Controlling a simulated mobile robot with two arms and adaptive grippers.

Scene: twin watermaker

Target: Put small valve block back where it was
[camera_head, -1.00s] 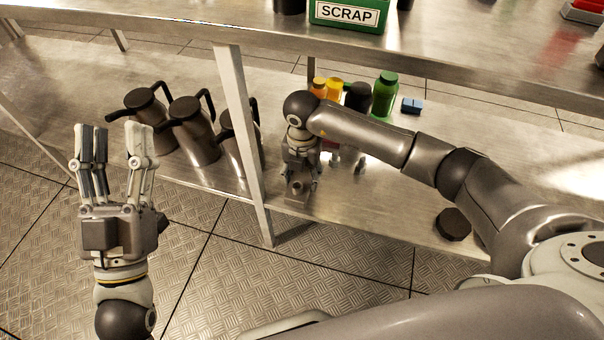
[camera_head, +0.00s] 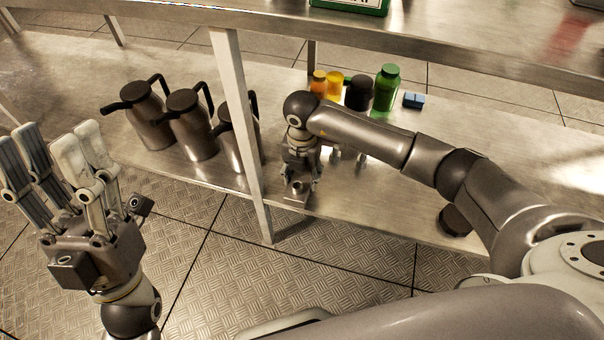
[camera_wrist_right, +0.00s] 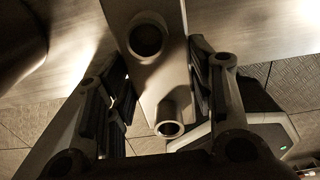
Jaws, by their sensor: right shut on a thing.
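The small valve block (camera_wrist_right: 148,65) is a grey metal block with round ports. In the right wrist view it stands between the fingers of my right gripper (camera_wrist_right: 160,95). In the head view, my right gripper (camera_head: 301,178) is shut on the block (camera_head: 297,192) at the front edge of the lower shelf, just right of the upright post. I cannot tell whether the block touches the shelf. The gripper and wrist hide part of it. My left gripper (camera_head: 55,145) is open and empty at the left, over the floor in front of the shelf.
Several metal jugs (camera_head: 192,125) stand left of the post (camera_head: 240,130). Behind my right arm are orange bottles (camera_head: 334,84), a green bottle (camera_head: 385,90), a dark container (camera_head: 358,93) and a blue block (camera_head: 413,99). The upper shelf (camera_head: 450,50) runs above. The lower shelf's right part (camera_head: 480,140) is mostly clear.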

